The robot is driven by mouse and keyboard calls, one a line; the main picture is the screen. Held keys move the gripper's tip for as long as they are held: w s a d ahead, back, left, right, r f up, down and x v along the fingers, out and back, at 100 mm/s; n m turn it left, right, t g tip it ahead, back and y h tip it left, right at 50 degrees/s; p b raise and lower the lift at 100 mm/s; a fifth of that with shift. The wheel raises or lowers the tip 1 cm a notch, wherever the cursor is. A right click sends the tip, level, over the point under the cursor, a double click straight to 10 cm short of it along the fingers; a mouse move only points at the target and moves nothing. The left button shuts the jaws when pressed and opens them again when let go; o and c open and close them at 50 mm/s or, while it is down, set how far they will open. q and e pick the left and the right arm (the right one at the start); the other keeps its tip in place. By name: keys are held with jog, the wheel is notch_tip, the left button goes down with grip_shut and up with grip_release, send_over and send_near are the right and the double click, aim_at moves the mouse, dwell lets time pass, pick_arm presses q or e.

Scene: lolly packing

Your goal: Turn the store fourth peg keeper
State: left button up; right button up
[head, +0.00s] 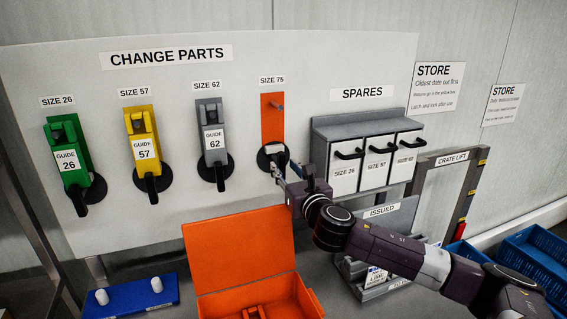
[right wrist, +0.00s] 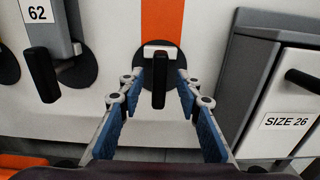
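The fourth peg, under the SIZE 75 label, has a bare orange backplate (head: 272,118) with a grey peg and no guide on it. Its keeper (head: 266,160) is a black disc with a light bar and a black handle below the plate, partly hidden by my gripper in the head view. In the right wrist view the keeper's handle (right wrist: 159,82) hangs straight down. My right gripper (head: 279,170) is at this keeper. In the wrist view its blue-padded fingers (right wrist: 159,96) are open, one on each side of the handle, with gaps showing. My left gripper is out of view.
Green (head: 68,150), yellow (head: 142,145) and grey (head: 213,140) guides hang on the other pegs. Grey SPARES bins (head: 365,125) stand close to the right. An open orange case (head: 240,250) with an orange part inside lies below. A blue block (head: 130,298) is at lower left.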

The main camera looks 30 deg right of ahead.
jog(key=shift+x, duration=0.8)
jog(key=shift+s, duration=0.1)
jog(key=shift+c, duration=0.4)
grip_shut()
